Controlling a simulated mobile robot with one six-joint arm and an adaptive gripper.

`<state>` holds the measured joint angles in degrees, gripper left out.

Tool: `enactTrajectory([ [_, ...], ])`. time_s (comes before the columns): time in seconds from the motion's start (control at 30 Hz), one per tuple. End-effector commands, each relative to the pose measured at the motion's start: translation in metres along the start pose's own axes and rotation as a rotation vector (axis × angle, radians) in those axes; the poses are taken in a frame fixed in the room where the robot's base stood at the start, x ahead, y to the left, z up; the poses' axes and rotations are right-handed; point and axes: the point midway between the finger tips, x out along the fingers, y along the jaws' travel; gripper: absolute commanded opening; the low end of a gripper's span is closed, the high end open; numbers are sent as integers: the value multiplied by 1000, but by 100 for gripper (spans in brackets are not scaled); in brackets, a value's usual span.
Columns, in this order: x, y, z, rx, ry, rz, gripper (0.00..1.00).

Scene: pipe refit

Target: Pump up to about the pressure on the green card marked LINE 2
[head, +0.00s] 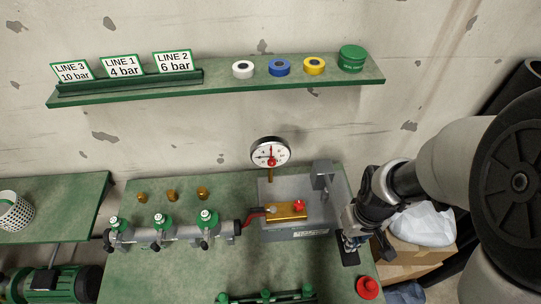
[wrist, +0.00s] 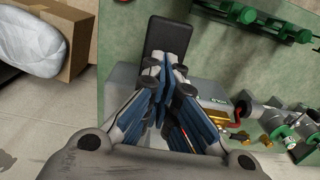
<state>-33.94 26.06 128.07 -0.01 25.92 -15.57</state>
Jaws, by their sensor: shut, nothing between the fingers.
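The LINE 2 card (head: 173,62), green-edged and reading 6 bar, stands in a rack on the shelf. The round white pressure gauge (head: 270,152) stands on a brass stem at the back of the grey test pump (head: 295,235); its needle is too small to read surely. The pump has a brass block (head: 286,211) with a red knob (head: 299,205) and a grey upright bracket (head: 322,175). A black pad (head: 349,257), perhaps the pump lever's end, also shows in the wrist view (wrist: 167,36). My gripper (head: 350,238) is shut and empty, pointing down over or against this pad; contact is unclear.
A red hose (head: 252,216) joins the pump to a pipe manifold (head: 170,235) with green-topped valves at left. A red button (head: 367,287) is near the bench's right edge. A cardboard box (head: 410,262) stands right.

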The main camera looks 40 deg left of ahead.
Motion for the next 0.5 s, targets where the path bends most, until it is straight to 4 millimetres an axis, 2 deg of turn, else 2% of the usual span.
enactTrajectory([
  [0.03,9,0,0,0,0,0,0],
  [0.5,56,0,0,0,1,0,0],
])
